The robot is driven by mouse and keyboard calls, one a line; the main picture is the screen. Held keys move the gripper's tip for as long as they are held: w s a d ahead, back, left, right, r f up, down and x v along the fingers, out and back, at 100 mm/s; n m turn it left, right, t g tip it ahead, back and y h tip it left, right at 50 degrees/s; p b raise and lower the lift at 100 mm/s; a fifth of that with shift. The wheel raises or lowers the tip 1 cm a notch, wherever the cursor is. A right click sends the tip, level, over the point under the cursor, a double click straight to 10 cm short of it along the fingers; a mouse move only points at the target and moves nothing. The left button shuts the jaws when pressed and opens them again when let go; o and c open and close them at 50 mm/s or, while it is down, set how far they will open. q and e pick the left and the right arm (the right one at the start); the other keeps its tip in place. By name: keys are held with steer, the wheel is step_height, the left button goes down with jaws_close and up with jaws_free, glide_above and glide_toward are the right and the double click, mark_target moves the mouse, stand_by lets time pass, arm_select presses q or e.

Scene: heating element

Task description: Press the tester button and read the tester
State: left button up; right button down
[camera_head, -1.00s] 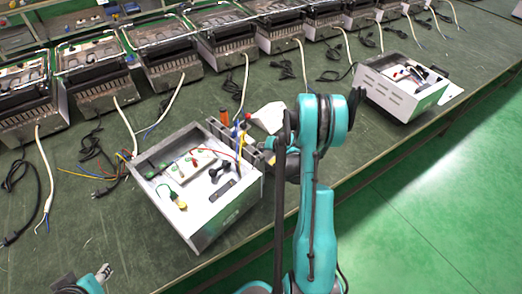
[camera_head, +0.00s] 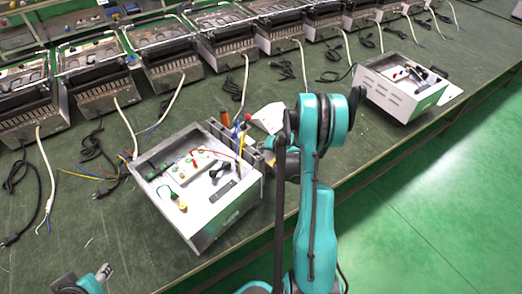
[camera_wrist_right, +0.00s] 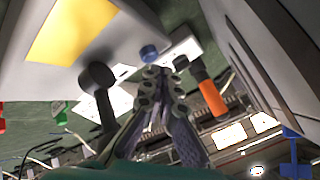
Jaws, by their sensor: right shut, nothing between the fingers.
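The tester appears to be the white open-topped box (camera_head: 226,212) at the middle left of the head view. A light block (camera_head: 197,164) with coloured parts, black parts and a green wire show inside it. I cannot tell which part is the button. My right gripper (camera_wrist_right: 166,76) is shut and empty in the wrist view, its tips near a blue knob (camera_wrist_right: 148,53); I cannot tell whether they touch. In the head view it is mostly hidden behind my right arm, by the box's right side. My left gripper (camera_head: 103,271) shows only partly at the lower left.
An orange handle (camera_head: 225,117) stands behind the box, also in the wrist view (camera_wrist_right: 213,98). A second white box (camera_head: 396,93) stands at the right. Several heater units line the back, with cables on the green table. Bare table (camera_head: 85,220) lies left of the box.

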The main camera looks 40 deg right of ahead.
mark_target(262, 151)
steer(key=shift+r, duration=0.25)
steer(key=shift+r+p, duration=1.55)
steer(key=shift+r, duration=0.95)
